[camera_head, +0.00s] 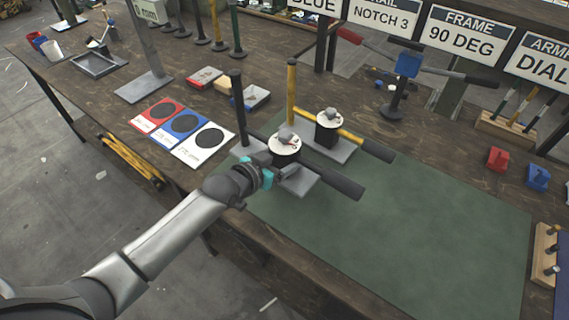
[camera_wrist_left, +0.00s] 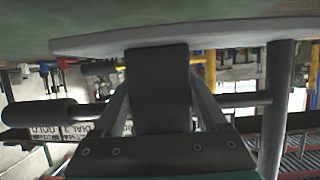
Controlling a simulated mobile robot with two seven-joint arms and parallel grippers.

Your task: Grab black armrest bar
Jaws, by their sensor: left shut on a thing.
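The nearer press has a black post (camera_head: 238,95), a grey base plate (camera_head: 300,181) and a pale dial disc (camera_head: 285,146). Its black bar runs from the post and ends in a thick black handle (camera_head: 340,183). My left gripper (camera_head: 284,172) is low beside this press, under the bar's level. In the left wrist view, which is upside down, its fingers are on both sides of a black block (camera_wrist_left: 158,85) rising from the base plate (camera_wrist_left: 90,44). The bar's handle (camera_wrist_left: 48,112) shows behind, apart from the fingers. My right gripper is not in view.
A yellow press with a yellow post (camera_head: 291,90), a dial and a black-ended bar (camera_head: 377,151) stands just behind. A green mat (camera_head: 420,230) is clear to the right. Red, blue and white cards (camera_head: 186,126) lie left. A blue-headed stand (camera_head: 408,66) is at the back.

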